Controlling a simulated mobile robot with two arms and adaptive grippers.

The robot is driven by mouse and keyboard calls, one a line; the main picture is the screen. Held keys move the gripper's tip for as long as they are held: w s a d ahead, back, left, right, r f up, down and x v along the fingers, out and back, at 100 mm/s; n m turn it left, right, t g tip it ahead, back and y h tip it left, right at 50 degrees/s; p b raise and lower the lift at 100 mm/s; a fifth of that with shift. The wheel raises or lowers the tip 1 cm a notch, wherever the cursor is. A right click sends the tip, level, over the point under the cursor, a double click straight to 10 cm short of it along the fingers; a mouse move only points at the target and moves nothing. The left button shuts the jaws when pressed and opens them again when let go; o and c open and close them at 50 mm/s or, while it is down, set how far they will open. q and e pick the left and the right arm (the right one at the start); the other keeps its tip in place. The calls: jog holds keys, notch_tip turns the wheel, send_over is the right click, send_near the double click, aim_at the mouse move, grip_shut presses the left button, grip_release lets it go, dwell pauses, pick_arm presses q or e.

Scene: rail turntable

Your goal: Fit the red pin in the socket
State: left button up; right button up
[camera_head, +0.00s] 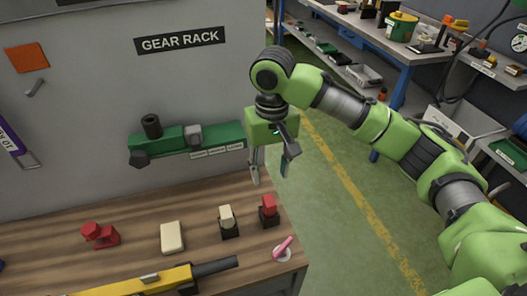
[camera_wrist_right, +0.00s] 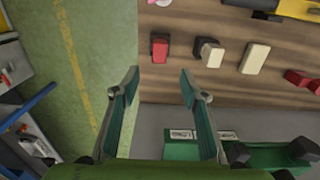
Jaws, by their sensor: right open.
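My right gripper (camera_head: 270,174) is open and empty, above the table's right end near the wall. In the right wrist view its two fingers (camera_wrist_right: 160,75) are spread apart, and a red block (camera_wrist_right: 160,48) shows beyond the gap between the tips. That red block (camera_head: 269,203) sits in a dark base near the table's right edge, below the gripper and apart from it. A red piece (camera_head: 100,234) lies at the table's left. A pink pin (camera_head: 284,244) leans on a white round base at the front right corner. I cannot tell which part is the socket. My left gripper is not in view.
A cream block (camera_head: 172,238) and a cream-topped dark piece (camera_head: 227,220) stand on the wooden table (camera_head: 140,213). A yellow and black tool (camera_head: 160,281) lies along the front. A green rack (camera_head: 190,138) projects from the wall behind. Green floor lies open to the right.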

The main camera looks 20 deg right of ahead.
send_over(269, 200)
jog(key=f, duration=0.6)
jog(key=shift+s+d+f+p, duration=0.1)
jog(key=shift+s+f+p, duration=0.15)
jog(key=shift+f+p, duration=0.1)
jog(key=f, duration=0.6)
jog(key=shift+w+f, duration=0.2)
jog(key=shift+f, duration=0.1)
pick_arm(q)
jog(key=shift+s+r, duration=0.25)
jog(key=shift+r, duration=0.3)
pick_arm(e)
jog(key=shift+f, duration=0.15)
jog(key=shift+c, duration=0.8)
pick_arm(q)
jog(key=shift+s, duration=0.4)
pick_arm(e)
grip_shut()
